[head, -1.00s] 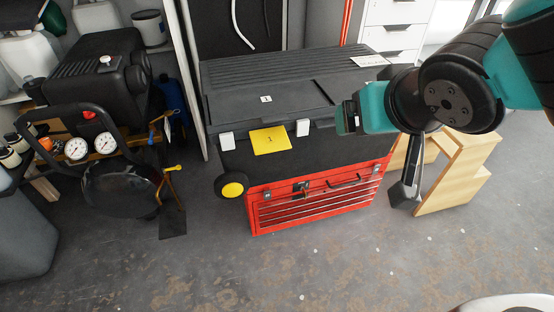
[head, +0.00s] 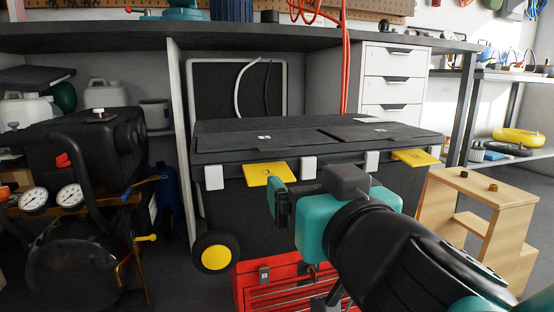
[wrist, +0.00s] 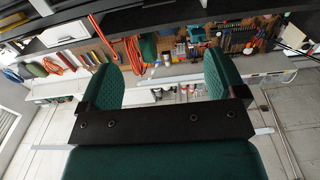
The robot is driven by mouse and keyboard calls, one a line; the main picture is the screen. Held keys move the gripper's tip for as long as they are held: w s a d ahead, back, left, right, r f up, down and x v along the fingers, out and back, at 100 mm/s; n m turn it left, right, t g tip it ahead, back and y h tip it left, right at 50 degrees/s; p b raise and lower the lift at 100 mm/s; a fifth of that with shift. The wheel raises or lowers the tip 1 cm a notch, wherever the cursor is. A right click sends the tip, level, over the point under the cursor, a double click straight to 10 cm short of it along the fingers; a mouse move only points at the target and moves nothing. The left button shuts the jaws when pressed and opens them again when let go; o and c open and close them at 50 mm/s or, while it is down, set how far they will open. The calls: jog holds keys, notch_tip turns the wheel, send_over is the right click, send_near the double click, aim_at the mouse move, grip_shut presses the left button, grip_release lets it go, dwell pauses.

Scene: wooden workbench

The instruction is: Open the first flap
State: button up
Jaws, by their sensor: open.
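A large black tool chest (head: 224,210) stands under the bench in the head view. Its top has two dark lid flaps, both lying closed. The left flap (head: 250,143) has a small white label, seemingly 1, and a yellow tab (head: 262,174) at its front edge. The right flap (head: 385,133) has a label 2 and its own yellow tab (head: 415,158). My gripper (head: 279,204) is in front of the chest, just below and right of the left tab. In the wrist view its two green fingers (wrist: 160,80) are apart with nothing between them. Contact with the tab cannot be told.
A red drawer box (head: 262,284) is below the chest, partly hidden by my arm. A compressor with gauges (head: 75,200) stands at left, a wooden step stool (head: 480,200) at right. The bench top (head: 120,40) overhangs behind the flaps.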

jog(key=w+p, duration=0.1)
jog(key=p, duration=0.8)
send_near(276, 150)
jog(key=x, duration=0.9)
jog(key=shift+w, duration=0.1)
jog(key=shift+c, duration=0.4)
